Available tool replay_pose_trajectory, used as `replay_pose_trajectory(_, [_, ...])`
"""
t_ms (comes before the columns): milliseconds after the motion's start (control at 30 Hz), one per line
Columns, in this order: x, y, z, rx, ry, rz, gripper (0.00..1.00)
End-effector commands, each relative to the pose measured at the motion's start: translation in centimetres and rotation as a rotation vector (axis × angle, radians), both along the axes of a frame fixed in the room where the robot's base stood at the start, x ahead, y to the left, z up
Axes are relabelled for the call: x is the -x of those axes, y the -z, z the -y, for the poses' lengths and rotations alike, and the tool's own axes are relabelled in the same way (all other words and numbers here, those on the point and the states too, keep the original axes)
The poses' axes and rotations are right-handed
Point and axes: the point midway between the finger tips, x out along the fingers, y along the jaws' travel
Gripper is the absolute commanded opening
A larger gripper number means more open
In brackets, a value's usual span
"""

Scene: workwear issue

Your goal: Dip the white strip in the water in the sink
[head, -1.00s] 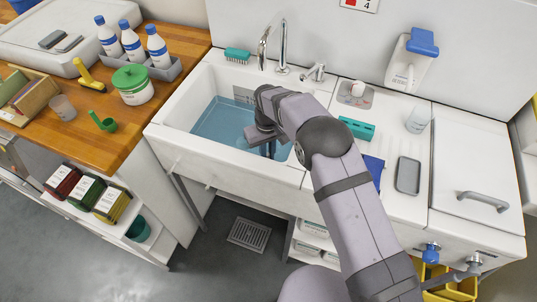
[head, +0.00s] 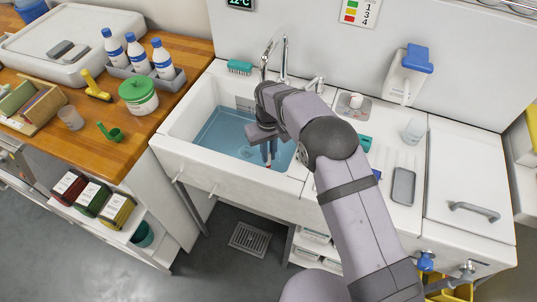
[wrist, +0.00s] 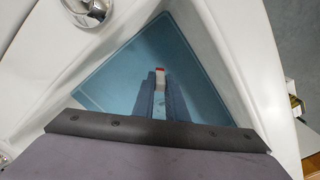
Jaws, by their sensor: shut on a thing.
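My gripper (head: 270,155) points down over the right part of the sink. It is shut on the white strip, whose pale body and red end (wrist: 160,73) stick out between the fingertips in the wrist view. The rest of the strip is hidden between the fingers. The white sink (head: 180,150) holds blue water (head: 222,131), which also fills the basin in the wrist view (wrist: 115,75). I cannot tell whether the strip's red end touches the water.
A tap (head: 283,60) and a teal brush (head: 239,67) are at the sink's back edge. On the right, a grey tray (head: 403,186) and a clear cup (head: 413,131) stand on the white counter. The wooden counter (head: 190,48) on the left holds bottles and a green-lidded tub (head: 138,96).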

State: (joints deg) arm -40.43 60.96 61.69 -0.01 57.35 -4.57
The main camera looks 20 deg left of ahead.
Motion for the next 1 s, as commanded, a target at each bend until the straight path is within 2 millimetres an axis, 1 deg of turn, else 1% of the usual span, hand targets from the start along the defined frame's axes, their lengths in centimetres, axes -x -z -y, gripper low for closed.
replay_pose_trajectory(33, [0.0,-0.8,0.0,-0.001,0.0,0.001,0.0])
replay_pose_trajectory(100, [0.0,-1.5,0.0,-0.001,0.0,0.001,0.0])
replay_pose_trajectory(1000, [0.0,-9.5,0.0,-0.001,0.0,0.001,0.0])
